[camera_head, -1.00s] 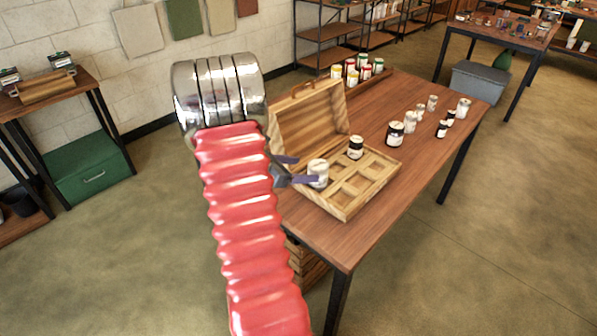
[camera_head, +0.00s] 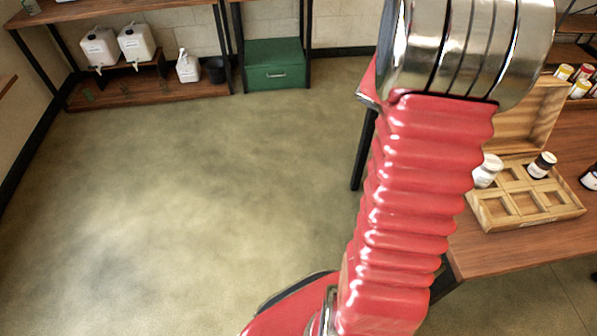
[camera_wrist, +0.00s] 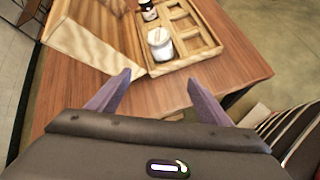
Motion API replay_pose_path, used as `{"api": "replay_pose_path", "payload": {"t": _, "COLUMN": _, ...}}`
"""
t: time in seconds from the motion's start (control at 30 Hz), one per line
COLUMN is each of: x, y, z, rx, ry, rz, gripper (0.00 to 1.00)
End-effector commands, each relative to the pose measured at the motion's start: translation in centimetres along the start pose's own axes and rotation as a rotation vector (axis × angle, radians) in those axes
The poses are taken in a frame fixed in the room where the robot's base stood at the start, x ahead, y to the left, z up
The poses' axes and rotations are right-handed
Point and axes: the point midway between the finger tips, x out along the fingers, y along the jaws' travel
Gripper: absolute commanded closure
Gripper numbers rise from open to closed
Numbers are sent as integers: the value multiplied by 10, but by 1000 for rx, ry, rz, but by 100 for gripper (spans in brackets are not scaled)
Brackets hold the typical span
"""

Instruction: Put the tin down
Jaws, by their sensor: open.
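In the head view my red arm hides the gripper. A dark-labelled tin (camera_head: 542,164) sits in another compartment of the case, and it also shows in the wrist view (camera_wrist: 148,10).
The wooden table (camera_head: 489,252) carries the case, with more tins behind it. A green box (camera_head: 275,65) and shelves with white jugs (camera_head: 137,42) stand along the wall. The floor to the left of the table is clear.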

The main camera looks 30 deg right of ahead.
Motion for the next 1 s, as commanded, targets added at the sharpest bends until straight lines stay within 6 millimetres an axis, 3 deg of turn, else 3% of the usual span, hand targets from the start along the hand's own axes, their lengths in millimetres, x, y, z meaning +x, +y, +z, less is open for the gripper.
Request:
{"api": "replay_pose_path", "payload": {"t": 0.1, "x": -43, "y": -8, "z": -8, "rx": 100, "ry": 74, "rz": 12, "gripper": 28}}
{"api": "replay_pose_path", "payload": {"t": 0.47, "x": -155, "y": -52, "z": -37, "rx": 375, "ry": 335, "rz": -16, "gripper": 28}}
{"api": "replay_pose_path", "payload": {"t": 1.0, "x": -304, "y": -153, "z": -71, "rx": 665, "ry": 796, "rz": -202, "gripper": 28}}
